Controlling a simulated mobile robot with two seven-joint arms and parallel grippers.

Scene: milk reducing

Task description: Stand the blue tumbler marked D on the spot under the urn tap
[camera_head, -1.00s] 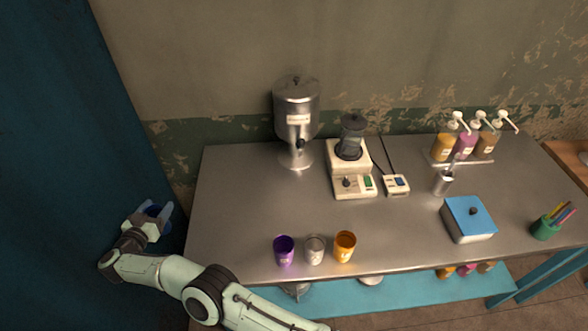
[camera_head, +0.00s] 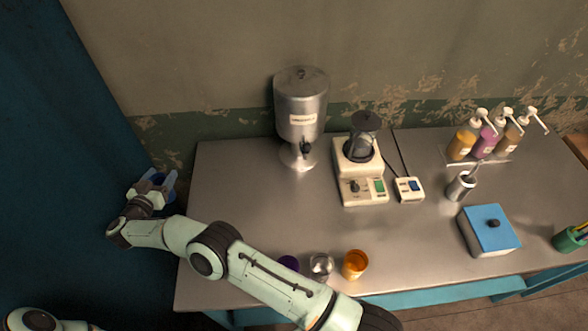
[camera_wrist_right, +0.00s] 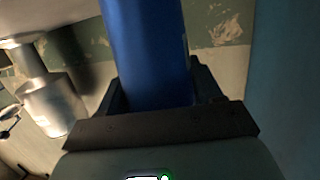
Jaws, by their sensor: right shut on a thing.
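My right gripper (camera_head: 160,181) is shut on the blue tumbler (camera_head: 157,178), at the left beyond the table's left edge. In the right wrist view the tumbler (camera_wrist_right: 148,50) fills the upper middle between the two fingers; no letter D shows. The steel urn (camera_head: 300,105) stands at the back of the table, with its dark tap (camera_head: 305,148) at the front. It also shows tilted in the right wrist view (camera_wrist_right: 50,105). The spot under the tap is hard to make out. The gripper and tumbler are well left of the urn. My left gripper is not in view.
My right forearm passes in front of a purple cup (camera_head: 288,263), beside a grey cup (camera_head: 321,266) and an orange cup (camera_head: 355,264). A blender (camera_head: 360,170) stands right of the urn. The table (camera_head: 235,190) is bare left of the urn. A blue-lidded box (camera_head: 489,230) sits right.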

